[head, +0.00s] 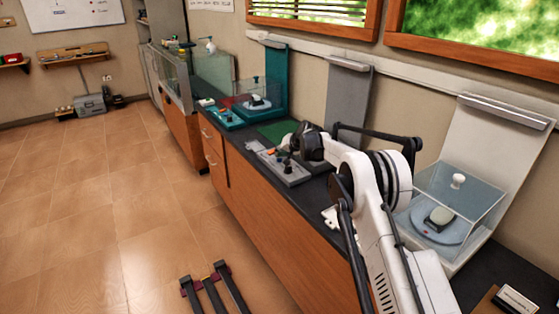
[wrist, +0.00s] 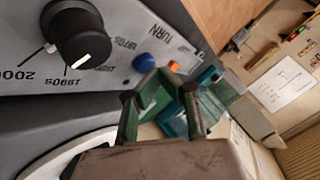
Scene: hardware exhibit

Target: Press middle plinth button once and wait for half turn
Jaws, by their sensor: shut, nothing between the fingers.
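The middle plinth has a grey back panel (head: 346,95) and a grey control base (head: 294,177) on the dark counter; my arm hides part of it. In the wrist view its control face (wrist: 105,82) carries a black knob (wrist: 82,32) with a white pointer line, decade labels, a blue button (wrist: 145,62) and a small orange button (wrist: 174,66) beside the word TURN. My gripper (head: 289,146) is shut and empty, over the control base. In the wrist view my gripper (wrist: 160,100) is below the blue and orange buttons in the picture; contact cannot be told.
A teal plinth (head: 276,80) with a clear case stands farther back. A white plinth (head: 505,130) with a clear case (head: 465,195) over a turntable stands at near right. A green mat (head: 278,131) lies behind the grey base. The floor at left is mostly clear.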

